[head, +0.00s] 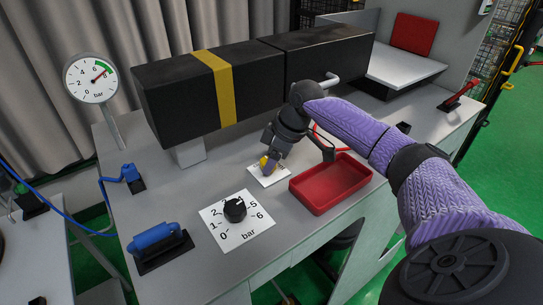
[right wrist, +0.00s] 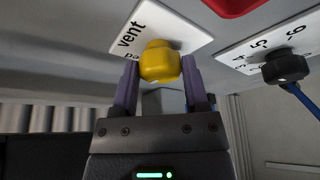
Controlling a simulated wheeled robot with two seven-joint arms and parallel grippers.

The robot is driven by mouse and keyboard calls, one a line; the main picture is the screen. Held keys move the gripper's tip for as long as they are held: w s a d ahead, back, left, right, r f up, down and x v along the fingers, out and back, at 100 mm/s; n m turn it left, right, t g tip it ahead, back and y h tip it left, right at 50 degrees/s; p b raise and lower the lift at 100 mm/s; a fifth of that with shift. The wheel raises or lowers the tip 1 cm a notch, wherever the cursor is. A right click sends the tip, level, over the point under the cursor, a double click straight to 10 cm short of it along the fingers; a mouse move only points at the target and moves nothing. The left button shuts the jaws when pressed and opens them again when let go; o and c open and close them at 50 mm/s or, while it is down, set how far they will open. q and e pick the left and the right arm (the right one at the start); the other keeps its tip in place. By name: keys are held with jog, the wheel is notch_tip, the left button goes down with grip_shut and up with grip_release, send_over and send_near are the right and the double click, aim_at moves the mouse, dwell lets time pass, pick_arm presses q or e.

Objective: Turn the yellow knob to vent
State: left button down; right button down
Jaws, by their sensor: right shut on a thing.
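The yellow knob (head: 266,163) sits on a small white plate (head: 268,181) in the middle of the bench. In the right wrist view the knob (right wrist: 160,62) is a rounded yellow block between my fingers, and the plate (right wrist: 172,22) beside it reads "vent", with a second label partly covered. My right gripper (head: 271,160) reaches down to the knob from above. In the right wrist view my right gripper (right wrist: 160,75) is shut on the knob, one finger on each side. Which label the knob points at cannot be told. My left gripper is not in view.
A black dial (head: 235,209) on a numbered bar plate stands in front of the knob. A red tray (head: 330,186) lies close to its right. A long black box (head: 180,95) with a yellow band stands behind. Blue handles (head: 160,240) and a pressure gauge (head: 91,78) are at left.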

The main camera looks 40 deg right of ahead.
jog(key=m+p, duration=0.2)
jog(key=p, duration=0.2)
jog(key=r+m+h+p, duration=0.1)
jog(key=m+p, duration=0.1)
jog(key=p, duration=0.2)
jog(key=shift+a+t, duration=0.15)
jog(key=shift+t, duration=0.15)
jog(key=m+h+p, duration=0.1)
jog(key=m+p, duration=0.2)
jog(key=p, duration=0.1)
jog(key=m+h+p, duration=0.1)
jog(key=m+p, duration=0.2)
jog(key=p, duration=0.1)
jog(key=shift+a+f+m+h+p, duration=0.2)
jog(key=shift+m+h+p, duration=0.1)
jog(key=shift+h, duration=0.1)
jog(key=m+h+p, duration=0.1)
jog(key=m+p, duration=0.1)
jog(key=m, duration=0.1)
jog(key=shift+f, duration=0.15)
jog(key=shift+w+f+m+g+h+p, duration=0.1)
jog(key=shift+m+g+h+p, duration=0.5)
jog(key=shift+m, duration=1.4)
jog(key=shift+c, duration=0.5)
grip_release()
jog(key=shift+a, duration=0.1)
